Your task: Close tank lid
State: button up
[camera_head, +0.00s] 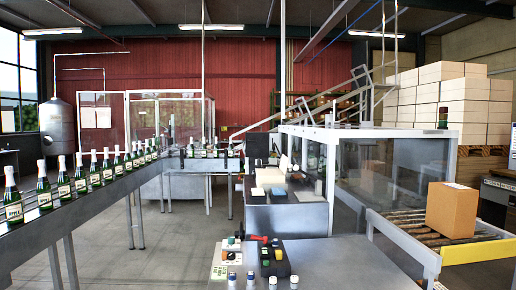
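A steel tank (60,127) stands far off at the back left, by the window wall. It is an upright cylinder with a domed or conical top and a thin pipe rising from it. I cannot make out a lid on it, or whether one is open. No other thing in view is clearly a tank with a lid. My gripper and arm are not in view.
A conveyor (98,200) with a row of green bottles runs along the left. A grey bench (345,265) with small caps and a control box is in front. A glass-walled machine (350,180) and roller conveyor with a carton (452,210) are right. Floor shows at center left.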

aim_at(257, 144)
jog(key=u, duration=1.05)
jog(key=j+u, duration=0.2)
jog(key=j, duration=0.2)
jog(key=i+j+u, duration=0.25)
jog(key=j+u, duration=0.2)
jog(key=j, duration=0.25)
jog(key=i+j+u, duration=0.2)
jog(key=j, duration=0.15)
jog(key=i+j+u, duration=0.25)
jog(key=i+j+z, duration=0.25)
jog(key=i, duration=0.25)
jog(key=i+j+z, duration=0.2)
jog(key=i, duration=0.25)
jog(key=i+l+z, duration=0.2)
jog(key=i+z, duration=0.7)
jog(key=i+j+z, duration=0.15)
jog(key=i+z, duration=0.25)
jog(key=i, duration=0.15)
jog(key=i+z, duration=0.15)
jog(key=i, duration=1.95)
jog(key=i+z, duration=0.2)
jog(key=i, duration=0.85)
jog(key=i+j+z, duration=0.2)
jog(key=i, duration=0.85)
jog(key=l, duration=0.1)
